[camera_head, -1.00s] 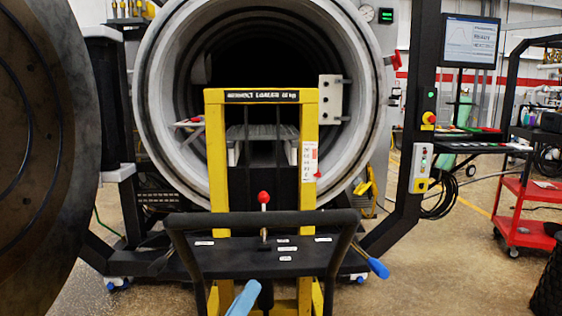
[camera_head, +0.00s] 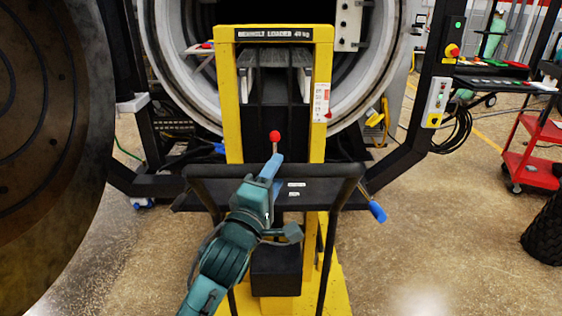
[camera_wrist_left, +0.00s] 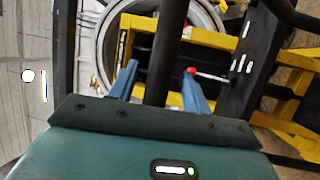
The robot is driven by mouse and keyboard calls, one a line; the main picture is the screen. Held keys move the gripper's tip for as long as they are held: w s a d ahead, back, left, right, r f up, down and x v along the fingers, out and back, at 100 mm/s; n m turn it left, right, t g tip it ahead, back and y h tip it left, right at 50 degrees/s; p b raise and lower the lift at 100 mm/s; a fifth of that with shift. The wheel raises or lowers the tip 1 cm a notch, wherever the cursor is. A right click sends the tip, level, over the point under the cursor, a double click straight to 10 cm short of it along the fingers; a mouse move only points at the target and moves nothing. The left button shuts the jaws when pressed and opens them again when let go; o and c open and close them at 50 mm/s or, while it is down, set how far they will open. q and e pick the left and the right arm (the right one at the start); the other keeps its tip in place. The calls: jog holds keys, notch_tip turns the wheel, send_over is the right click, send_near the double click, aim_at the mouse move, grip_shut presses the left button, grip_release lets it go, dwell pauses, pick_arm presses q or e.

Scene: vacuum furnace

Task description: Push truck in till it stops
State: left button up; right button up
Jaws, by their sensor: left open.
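The yellow loader truck (camera_head: 228,100) stands upright in front of the round furnace opening (camera_head: 160,60), in the middle of the head view. Its black push handle (camera_head: 330,171) faces me, and a lever with a red knob (camera_head: 275,135) rises behind the handle bar. My left gripper (camera_head: 270,168) is at the handle's middle, its blue fingers near the lever. In the left wrist view my left gripper (camera_wrist_left: 160,82) is open, with a black bar (camera_wrist_left: 167,50) showing between the fingers. I cannot tell whether the fingers touch it. My right gripper is not in view.
The dark furnace door (camera_head: 45,150) stands open on the left. A post with a control box (camera_head: 437,102) is on the right. A red cart (camera_head: 535,155) and a dark ribbed object (camera_head: 547,230) stand further right. Floor on the right between them and the truck is clear.

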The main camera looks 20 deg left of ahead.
pick_arm(q)
jog(key=x, duration=0.3)
jog(key=shift+w+r, duration=0.1)
jog(key=shift+w, duration=0.25)
jog(key=shift+c, duration=0.6)
grip_shut()
